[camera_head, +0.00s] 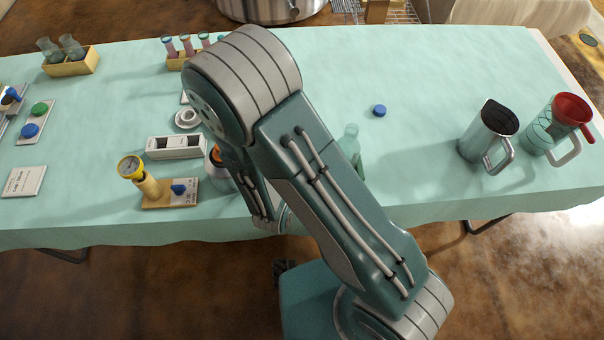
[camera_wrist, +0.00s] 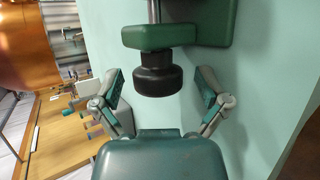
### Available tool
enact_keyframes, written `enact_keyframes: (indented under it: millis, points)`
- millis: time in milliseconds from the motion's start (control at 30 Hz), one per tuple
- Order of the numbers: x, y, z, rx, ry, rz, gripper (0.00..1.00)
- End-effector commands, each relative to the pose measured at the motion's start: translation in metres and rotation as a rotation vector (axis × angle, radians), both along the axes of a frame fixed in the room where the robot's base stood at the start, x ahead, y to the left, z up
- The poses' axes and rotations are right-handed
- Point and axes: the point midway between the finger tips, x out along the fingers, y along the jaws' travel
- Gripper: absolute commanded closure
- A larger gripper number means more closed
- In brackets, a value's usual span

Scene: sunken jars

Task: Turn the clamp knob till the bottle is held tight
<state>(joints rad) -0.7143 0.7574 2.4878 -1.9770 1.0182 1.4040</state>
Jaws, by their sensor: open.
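In the wrist view, a black round clamp knob (camera_wrist: 158,80) sits below a green clamp bar (camera_wrist: 160,37), with a metal rod above the bar. My gripper (camera_wrist: 160,86) is open, one finger on each side of the knob, with a gap visible on both sides. In the head view my arm hides my gripper and most of the clamp area. A pale green glass bottle (camera_head: 350,142) stands partly behind my arm. Whether it is in the clamp, I cannot tell.
On the tablecloth, a wooden block with a yellow gauge (camera_head: 131,167) and a white socket box (camera_head: 176,146) stand left of my arm. A blue cap (camera_head: 379,110) lies to the right.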

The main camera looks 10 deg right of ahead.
Motion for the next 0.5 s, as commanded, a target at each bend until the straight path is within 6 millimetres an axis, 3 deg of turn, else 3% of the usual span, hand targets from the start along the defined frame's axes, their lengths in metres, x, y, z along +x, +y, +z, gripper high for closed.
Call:
enact_keyframes:
  millis: [267, 500]
  points:
    - [0.0007, -0.0003, 0.0010, 0.003, 0.013, -0.002, 0.04]
    - [0.0024, -0.0007, 0.0031, 0.010, 0.152, -0.004, 0.04]
